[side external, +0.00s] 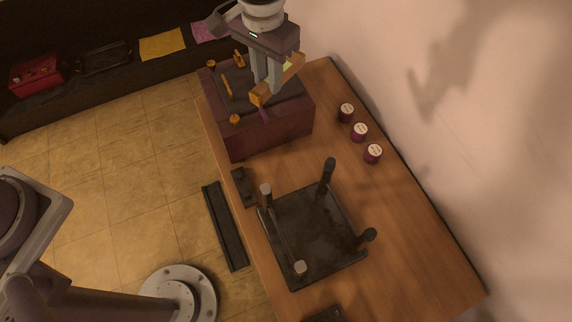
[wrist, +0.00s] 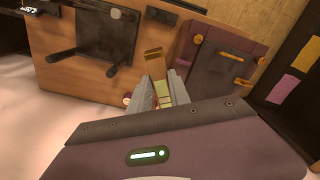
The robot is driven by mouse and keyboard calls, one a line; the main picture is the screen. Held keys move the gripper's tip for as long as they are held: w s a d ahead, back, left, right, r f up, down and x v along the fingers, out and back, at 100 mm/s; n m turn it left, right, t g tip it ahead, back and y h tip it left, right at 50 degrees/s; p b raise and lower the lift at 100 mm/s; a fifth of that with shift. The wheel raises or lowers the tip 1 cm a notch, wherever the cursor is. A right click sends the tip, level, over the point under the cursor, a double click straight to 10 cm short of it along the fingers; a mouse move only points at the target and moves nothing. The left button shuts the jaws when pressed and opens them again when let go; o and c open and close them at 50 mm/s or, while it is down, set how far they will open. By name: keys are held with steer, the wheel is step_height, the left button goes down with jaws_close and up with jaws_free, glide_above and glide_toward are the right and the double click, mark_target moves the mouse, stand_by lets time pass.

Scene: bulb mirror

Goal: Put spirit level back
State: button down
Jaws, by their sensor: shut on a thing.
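The spirit level (side external: 293,67), an orange-yellow bar with a pale green vial, is held in my gripper (side external: 268,85). My fingers are shut around its middle and it looks tilted in the side view. It hangs over the purple box (side external: 270,140), which has a dark top; I cannot tell the exact gap between them. In the wrist view the level (wrist: 153,57) sticks out beyond my gripper (wrist: 160,82), and the purple box (wrist: 210,65) lies to its right. Part of the level is hidden by my fingers.
Orange pieces (side external: 227,86) sit on the box top. Three dark jars with pale lids (side external: 360,131) stand along the wall side. A dark square plate with upright posts (side external: 315,240) fills the table's middle.

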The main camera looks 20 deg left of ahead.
steer(key=shift+m, duration=0.7)
steer(key=f, duration=1.1)
steer(key=d+f, duration=0.1)
steer(key=f, duration=1.1)
steer(key=s+f, duration=0.1)
steer(key=f, duration=1)
steer(key=shift+d+f, duration=0.35)
steer(key=shift+d, duration=0.05)
steer(key=shift+f, duration=0.15)
steer(key=c, duration=1.2)
jaws_free()
